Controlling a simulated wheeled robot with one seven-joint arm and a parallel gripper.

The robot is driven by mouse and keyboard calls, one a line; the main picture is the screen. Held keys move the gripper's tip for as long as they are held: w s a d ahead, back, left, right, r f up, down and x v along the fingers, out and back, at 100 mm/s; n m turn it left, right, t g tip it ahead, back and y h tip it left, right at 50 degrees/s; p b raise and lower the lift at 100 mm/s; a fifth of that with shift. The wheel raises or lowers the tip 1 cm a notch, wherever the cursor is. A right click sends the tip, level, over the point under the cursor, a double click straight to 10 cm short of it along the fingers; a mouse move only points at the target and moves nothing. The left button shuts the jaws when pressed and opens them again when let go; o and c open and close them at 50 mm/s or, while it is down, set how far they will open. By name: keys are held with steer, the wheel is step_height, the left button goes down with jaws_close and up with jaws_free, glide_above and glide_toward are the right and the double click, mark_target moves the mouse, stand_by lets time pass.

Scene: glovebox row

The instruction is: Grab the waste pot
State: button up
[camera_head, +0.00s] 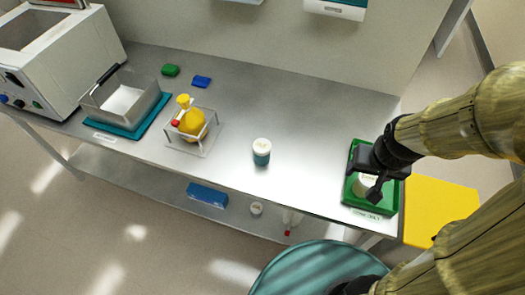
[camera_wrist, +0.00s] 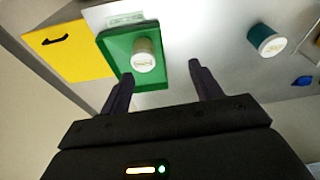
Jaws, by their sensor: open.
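A pale pot with a whitish lid (camera_wrist: 143,54) stands in a green tray (camera_wrist: 119,48) at the right end of the bench. In the head view the pot (camera_head: 362,187) is partly hidden by my gripper (camera_head: 366,174), which is above the green tray (camera_head: 352,204). In the wrist view my gripper (camera_wrist: 160,72) is open, with the pot ahead of the gap between the fingers, nearer the left finger. Nothing is held. A second pot, teal with a white lid (camera_head: 261,152), stands on the bare bench. I cannot read which is the waste pot.
A yellow panel (camera_head: 436,208) is beside the bench's right end. The bench middle is mostly clear.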

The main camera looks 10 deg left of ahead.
steer(key=shift+o, duration=1.2)
steer(key=w+a+f+t+y, duration=0.1)
steer(key=w+a, duration=0.3)
steer(key=a, duration=0.3)
steer(key=w+a+f+t+y, duration=0.1)
steer(key=w+a, duration=0.3)
steer(key=a, duration=0.3)
steer(key=shift+f+t+b, duration=0.2)
steer(key=shift+t+b, duration=0.2)
steer(key=shift+b, duration=0.05)
steer(key=m+t+h+b, duration=0.2)
steer(key=m+t+h, duration=0.1)
steer(key=t+h, duration=0.25)
glide_toward(257, 154)
steer(key=s+r, duration=0.1)
steer(key=s, duration=0.2)
steer(key=shift+s+a+t, duration=0.25)
steer(key=shift+a+t, duration=0.05)
steer(key=shift+t, duration=0.05)
steer(key=x, duration=1.2)
steer(key=shift+w+a, duration=0.1)
steer(key=shift+w, duration=0.05)
